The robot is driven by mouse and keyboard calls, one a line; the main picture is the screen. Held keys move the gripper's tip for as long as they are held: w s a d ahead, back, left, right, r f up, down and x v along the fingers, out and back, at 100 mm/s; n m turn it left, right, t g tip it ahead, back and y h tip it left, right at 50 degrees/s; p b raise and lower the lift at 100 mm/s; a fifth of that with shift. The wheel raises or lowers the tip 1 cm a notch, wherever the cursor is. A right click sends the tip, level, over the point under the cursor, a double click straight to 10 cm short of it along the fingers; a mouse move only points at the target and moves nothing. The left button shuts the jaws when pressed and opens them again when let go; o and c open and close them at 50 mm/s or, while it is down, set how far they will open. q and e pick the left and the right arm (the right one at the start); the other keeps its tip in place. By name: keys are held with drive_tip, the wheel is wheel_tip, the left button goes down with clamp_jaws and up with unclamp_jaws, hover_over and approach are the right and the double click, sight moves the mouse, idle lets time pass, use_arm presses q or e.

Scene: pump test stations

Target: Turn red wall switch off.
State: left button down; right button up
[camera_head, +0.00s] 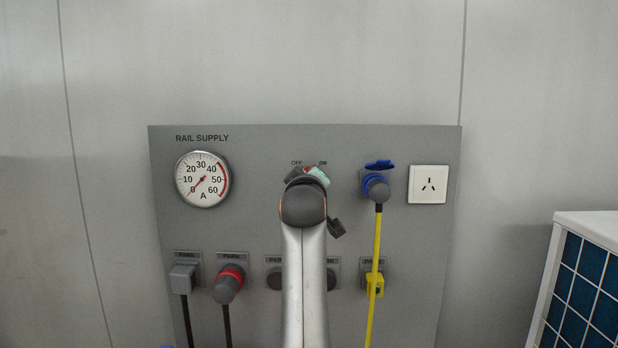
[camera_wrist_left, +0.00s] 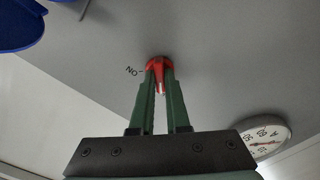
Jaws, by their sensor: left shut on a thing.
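The red wall switch (camera_wrist_left: 158,65) is a rotary knob on the grey RAIL SUPPLY panel. In the left wrist view it sits between the green fingers of my left gripper (camera_wrist_left: 161,80), which are shut on its red handle. The ON mark shows beside it there. My left gripper (camera_head: 309,175) is partly hidden there too. The handle's exact angle is hard to tell. My right gripper is in neither view.
A round ammeter (camera_head: 202,180) is left of the switch, its needle near 0. A blue socket with a grey plug (camera_head: 377,187) and yellow cable (camera_head: 376,240) and a white outlet (camera_head: 428,184) are to the right. Plugs (camera_head: 228,286) with black cables hang lower left.

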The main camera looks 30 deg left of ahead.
use_arm(q)
drive_tip(key=c, duration=0.9)
unclamp_jaws()
drive_tip(key=b+v, duration=0.3)
drive_tip(key=v, duration=0.9)
drive_tip(key=shift+s+d, duration=0.15)
drive_tip(key=shift+s, duration=0.05)
